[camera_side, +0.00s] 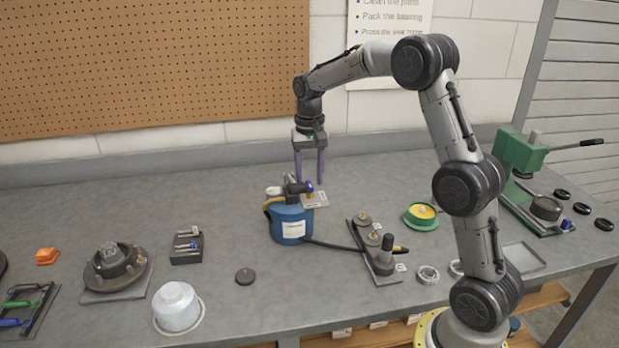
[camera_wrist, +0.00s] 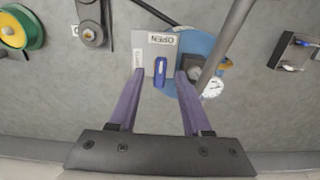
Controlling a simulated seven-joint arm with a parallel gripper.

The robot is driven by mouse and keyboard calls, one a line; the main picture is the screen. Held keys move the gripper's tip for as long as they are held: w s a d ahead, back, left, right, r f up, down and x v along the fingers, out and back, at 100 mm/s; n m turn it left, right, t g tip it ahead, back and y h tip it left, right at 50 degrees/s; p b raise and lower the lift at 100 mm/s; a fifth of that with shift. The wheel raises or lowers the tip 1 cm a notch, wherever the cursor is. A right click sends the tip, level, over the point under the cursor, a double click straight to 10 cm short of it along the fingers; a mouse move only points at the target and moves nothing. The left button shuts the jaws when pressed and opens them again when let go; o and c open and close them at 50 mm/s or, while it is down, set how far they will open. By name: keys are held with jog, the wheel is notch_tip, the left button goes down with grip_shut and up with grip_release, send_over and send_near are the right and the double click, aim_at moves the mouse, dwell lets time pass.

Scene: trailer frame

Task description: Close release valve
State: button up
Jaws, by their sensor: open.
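The blue hydraulic pump (camera_side: 290,226) stands on the bench, with a grey label plate (camera_side: 316,200) at its upper right side. The release valve's small blue lever (camera_side: 309,186) sits at that plate. In the wrist view the blue lever (camera_wrist: 160,73) lies lengthwise up the picture, in line with the word OPEN on the plate (camera_wrist: 163,40). A second label at the plate's left is too small to read surely. My gripper (camera_side: 310,180) points down above the plate, its purple fingers apart. In the wrist view my gripper (camera_wrist: 160,74) has one finger either side of the lever, with gaps; contact is not visible.
A grey bar (camera_wrist: 228,35) crosses close to the right finger in the wrist view. A black hose (camera_side: 335,246) runs from the pump to a puller-like tool (camera_side: 382,258). A green spool (camera_side: 421,215) lies to the right. Bench left of the pump is partly clear.

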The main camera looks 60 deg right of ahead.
jog(key=shift+f, duration=0.4)
grip_shut()
